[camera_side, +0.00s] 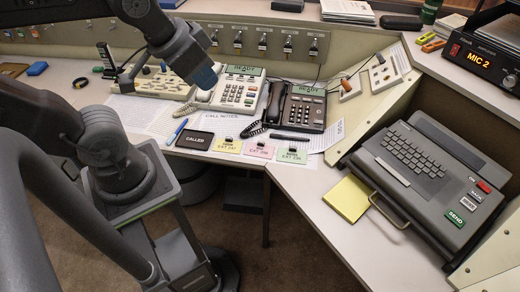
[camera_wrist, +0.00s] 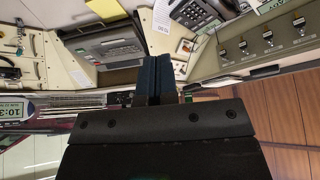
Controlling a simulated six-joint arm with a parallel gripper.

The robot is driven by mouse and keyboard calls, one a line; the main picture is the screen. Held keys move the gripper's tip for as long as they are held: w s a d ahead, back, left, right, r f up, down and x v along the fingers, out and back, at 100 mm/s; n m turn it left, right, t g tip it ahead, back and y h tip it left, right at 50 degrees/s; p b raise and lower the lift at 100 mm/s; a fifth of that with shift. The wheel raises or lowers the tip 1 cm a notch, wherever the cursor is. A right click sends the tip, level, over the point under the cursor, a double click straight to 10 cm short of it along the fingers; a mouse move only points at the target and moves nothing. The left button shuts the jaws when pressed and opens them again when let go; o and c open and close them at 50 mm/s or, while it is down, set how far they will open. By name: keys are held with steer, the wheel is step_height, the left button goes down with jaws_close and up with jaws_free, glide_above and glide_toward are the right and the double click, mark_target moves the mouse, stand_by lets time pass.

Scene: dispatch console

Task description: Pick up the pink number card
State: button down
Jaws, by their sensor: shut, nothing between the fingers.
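The pink number card (camera_side: 259,150) lies flat near the front edge of the console desk in the side view. It sits between a yellow card (camera_side: 227,146) on its left and a green card (camera_side: 292,155) on its right. My gripper (camera_side: 205,79) is raised above the desk, up and to the left of the cards, well apart from them. In the wrist view my gripper (camera_wrist: 153,78) shows its two blue fingers together with nothing held. I cannot make out the pink card in the wrist view.
Behind the cards stand a beige phone (camera_side: 238,91) and a dark phone (camera_side: 303,108) with a coiled cord. A black "CALLED" plate (camera_side: 194,140) lies left of the cards. A grey keyboard terminal (camera_side: 430,175) and a yellow notepad (camera_side: 347,198) are at the right.

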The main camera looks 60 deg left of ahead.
steer(key=c, duration=1.8)
jaws_free()
steer(key=o, duration=0.7)
steer(key=m+g, duration=0.6)
steer(key=m, duration=0.3)
glide_above(259, 149)
steer(key=a, duration=0.2)
step_height(259, 149, down, 20)
steer(key=f, duration=0.9)
steer(key=shift+w, duration=0.3)
steer(key=shift+w+d+f, duration=0.1)
steer(key=shift+d+f, duration=0.05)
steer(key=shift+f, duration=1.25)
steer(key=shift+w+d+f, duration=0.1)
steer(key=shift+f, duration=1.25)
